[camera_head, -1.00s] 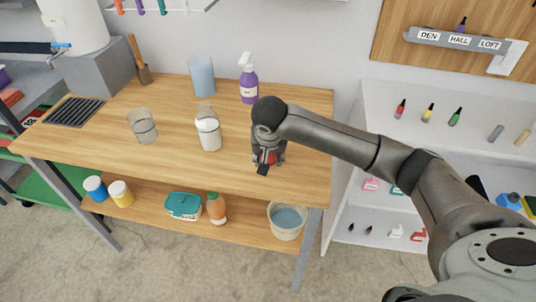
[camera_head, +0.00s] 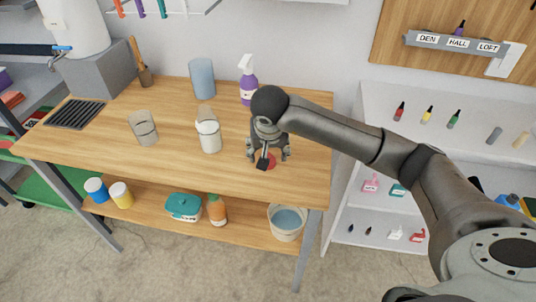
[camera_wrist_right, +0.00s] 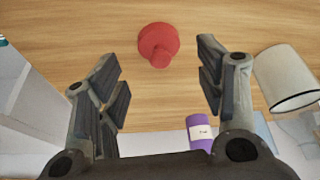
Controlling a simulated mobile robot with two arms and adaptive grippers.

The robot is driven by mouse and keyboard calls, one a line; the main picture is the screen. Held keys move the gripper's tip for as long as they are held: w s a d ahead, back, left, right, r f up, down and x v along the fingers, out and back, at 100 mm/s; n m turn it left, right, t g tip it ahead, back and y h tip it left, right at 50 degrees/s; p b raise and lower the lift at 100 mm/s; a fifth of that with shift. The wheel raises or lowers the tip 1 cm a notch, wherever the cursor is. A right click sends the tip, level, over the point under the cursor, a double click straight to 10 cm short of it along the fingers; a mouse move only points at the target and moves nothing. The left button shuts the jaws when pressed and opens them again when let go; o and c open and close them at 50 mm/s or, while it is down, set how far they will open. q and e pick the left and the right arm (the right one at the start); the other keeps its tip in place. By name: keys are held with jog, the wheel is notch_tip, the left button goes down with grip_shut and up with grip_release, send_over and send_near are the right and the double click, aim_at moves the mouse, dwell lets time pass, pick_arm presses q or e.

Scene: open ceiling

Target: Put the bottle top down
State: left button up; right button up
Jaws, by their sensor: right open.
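The red bottle top (camera_head: 270,163) lies on the wooden worktop near its front right part, mostly behind my fingers in the head view. In the right wrist view the red top (camera_wrist_right: 158,43) shows as a round wide part with a narrower knob, resting on the wood. My right gripper (camera_head: 269,156) is just above it, fingers spread. In the wrist view the fingers (camera_wrist_right: 160,75) stand apart on both sides and do not touch the top. My left gripper is not in view.
A clear container with white contents (camera_head: 209,137) stands left of my gripper, and an empty glass (camera_head: 144,128) farther left. A purple spray bottle (camera_head: 248,88) and a blue cylinder (camera_head: 202,78) stand behind. A bucket (camera_head: 286,222) is on the lower shelf.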

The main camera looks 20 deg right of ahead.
jog(key=v, duration=0.9)
jog(key=shift+b, duration=0.4)
jog(key=shift+s, duration=0.1)
